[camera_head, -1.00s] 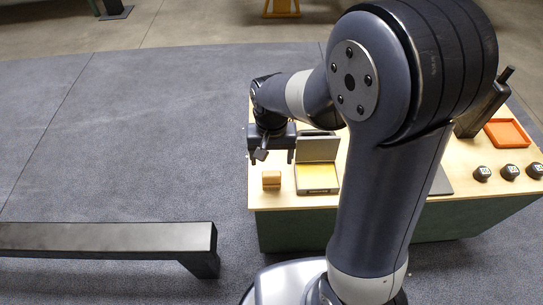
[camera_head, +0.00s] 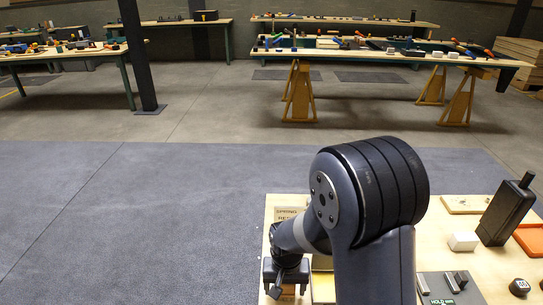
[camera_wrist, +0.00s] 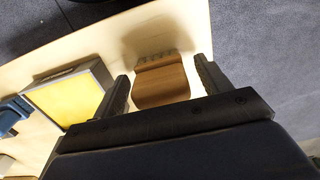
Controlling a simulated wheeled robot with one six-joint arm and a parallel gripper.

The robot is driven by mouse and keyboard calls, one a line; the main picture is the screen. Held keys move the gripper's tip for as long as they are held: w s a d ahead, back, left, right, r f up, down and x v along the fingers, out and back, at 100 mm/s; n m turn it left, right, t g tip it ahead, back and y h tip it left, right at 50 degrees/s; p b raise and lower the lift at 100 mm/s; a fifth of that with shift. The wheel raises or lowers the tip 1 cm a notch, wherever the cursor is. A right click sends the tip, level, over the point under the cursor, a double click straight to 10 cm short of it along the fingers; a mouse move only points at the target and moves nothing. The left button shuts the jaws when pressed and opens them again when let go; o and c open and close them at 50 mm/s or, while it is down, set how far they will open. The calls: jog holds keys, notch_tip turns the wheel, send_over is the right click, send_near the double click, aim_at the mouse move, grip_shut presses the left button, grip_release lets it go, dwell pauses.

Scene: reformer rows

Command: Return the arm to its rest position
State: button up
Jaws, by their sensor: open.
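My gripper (camera_head: 287,276) is at the lower middle of the head view, over the left part of a pale wooden worktop (camera_head: 284,200). In the wrist view my gripper (camera_wrist: 162,82) is open, its two dark fingers apart. A small wooden block (camera_wrist: 160,86) shows between the fingers in that view, with a gap on each side. It is partly hidden below my gripper in the head view (camera_head: 288,291). I cannot tell how far the fingertips are above the worktop. My arm is bent forward and down.
A box with a yellow pad (camera_wrist: 68,98) stands beside the block. A black upright device (camera_head: 505,214), a white block (camera_head: 463,241), an orange tray (camera_head: 530,240) and a black knob (camera_head: 519,287) are on the right. Tool-covered tables (camera_head: 350,50) stand far back. The floor at left is open.

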jog(key=shift+r, duration=0.7)
jog(key=shift+f, duration=0.1)
